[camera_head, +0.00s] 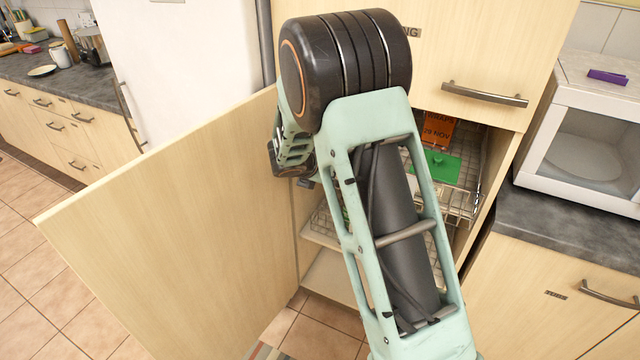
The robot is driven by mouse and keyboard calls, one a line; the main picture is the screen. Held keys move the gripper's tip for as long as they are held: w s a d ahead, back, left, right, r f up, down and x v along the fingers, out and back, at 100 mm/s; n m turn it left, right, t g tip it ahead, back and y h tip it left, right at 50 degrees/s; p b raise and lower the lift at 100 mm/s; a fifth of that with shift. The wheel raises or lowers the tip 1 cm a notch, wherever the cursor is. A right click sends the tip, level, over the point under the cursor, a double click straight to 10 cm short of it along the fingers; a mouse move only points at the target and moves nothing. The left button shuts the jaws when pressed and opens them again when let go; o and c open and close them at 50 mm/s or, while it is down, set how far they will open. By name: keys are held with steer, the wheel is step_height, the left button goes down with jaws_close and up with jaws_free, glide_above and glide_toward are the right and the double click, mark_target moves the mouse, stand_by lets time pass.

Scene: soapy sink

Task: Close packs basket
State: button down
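A wire basket (462,203) stands inside the open cabinet, partly out toward the front on its right side. A green pack (436,166) and an orange pack (438,130) with dark print are in it. My arm crosses in front of the cabinet and hides the left part of the basket. The far part of my arm bends down behind the elbow near the inner edge of the door. My gripper's fingers cannot be made out there, and any contact with the basket is hidden.
The large cabinet door (165,225) stands wide open to the left. A lower shelf (330,275) shows beneath the basket. A closed front with a handle (485,94) is above. A microwave (590,140) stands on the right counter. Floor shows at lower left.

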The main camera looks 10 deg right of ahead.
steer(key=w+d+p, duration=0.1)
steer(key=w+d, duration=0.1)
steer(key=w+d+p, duration=0.1)
steer(key=w+d, duration=0.1)
steer(key=w, duration=0.1)
steer(key=w+d+p, duration=0.1)
steer(key=w+d, duration=0.1)
steer(key=w, duration=0.1)
steer(key=shift+w+r, duration=0.1)
steer(key=shift+r, duration=0.2)
stand_by(0.3)
